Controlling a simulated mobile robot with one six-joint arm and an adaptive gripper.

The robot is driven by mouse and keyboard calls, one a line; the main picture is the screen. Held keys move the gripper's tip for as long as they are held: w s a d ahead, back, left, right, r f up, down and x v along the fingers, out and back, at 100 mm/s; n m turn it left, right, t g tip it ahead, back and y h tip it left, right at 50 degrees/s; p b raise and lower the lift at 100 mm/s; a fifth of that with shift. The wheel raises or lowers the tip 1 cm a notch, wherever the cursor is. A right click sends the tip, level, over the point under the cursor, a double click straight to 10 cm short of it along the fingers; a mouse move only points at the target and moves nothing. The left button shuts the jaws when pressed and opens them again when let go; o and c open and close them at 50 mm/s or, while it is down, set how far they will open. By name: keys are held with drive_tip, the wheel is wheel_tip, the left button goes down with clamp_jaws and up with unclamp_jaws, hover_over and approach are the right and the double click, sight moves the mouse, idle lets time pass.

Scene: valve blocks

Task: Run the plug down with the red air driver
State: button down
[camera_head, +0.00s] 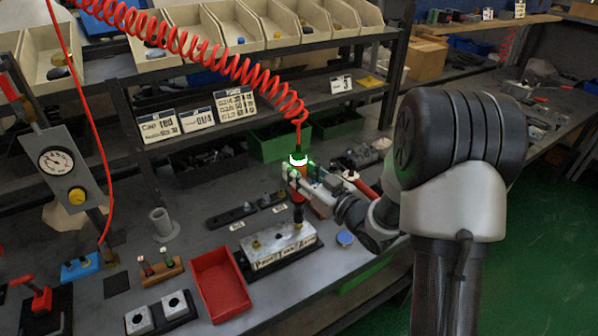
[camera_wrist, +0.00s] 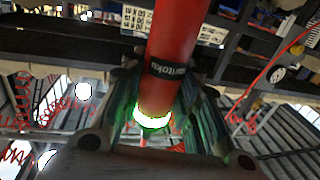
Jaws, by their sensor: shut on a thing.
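The red air driver (camera_head: 300,170) hangs upright at the end of the red coiled hose (camera_head: 200,48), with a glowing green-white ring near its top. My gripper (camera_head: 303,180) is shut around its body. In the wrist view the red driver body (camera_wrist: 180,45) with a dark label band stands between my gripper's fingers (camera_wrist: 160,110). The driver's dark lower end (camera_head: 298,213) points down over the right part of the metal valve block (camera_head: 280,252). Whether its tip touches a plug there is too small to tell. A brass fitting (camera_head: 256,244) shows on the block's left part.
A red tray (camera_head: 221,284) stands left of the block. A dark rack with small parts (camera_head: 245,213) lies behind it. A blue-lidded round tin (camera_head: 344,238) is to the right. Green bins (camera_head: 270,143) and shelf bins stand behind. A gauge post (camera_head: 62,162) stands left.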

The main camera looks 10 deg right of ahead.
sight(303, 158)
drive_tip(key=shift+f+b, duration=1.05)
drive_tip(key=shift+b, duration=0.2)
idle(0.8)
drive_tip(key=shift+s+f, duration=0.1)
drive_tip(key=shift+f, duration=0.45)
idle(2.1)
drive_tip(key=shift+r, duration=0.15)
drive_tip(key=shift+r+p, duration=2.4)
drive_tip(key=shift+r, duration=1.55)
drive_tip(key=shift+w+a, duration=0.1)
drive_tip(key=shift+w, duration=0.1)
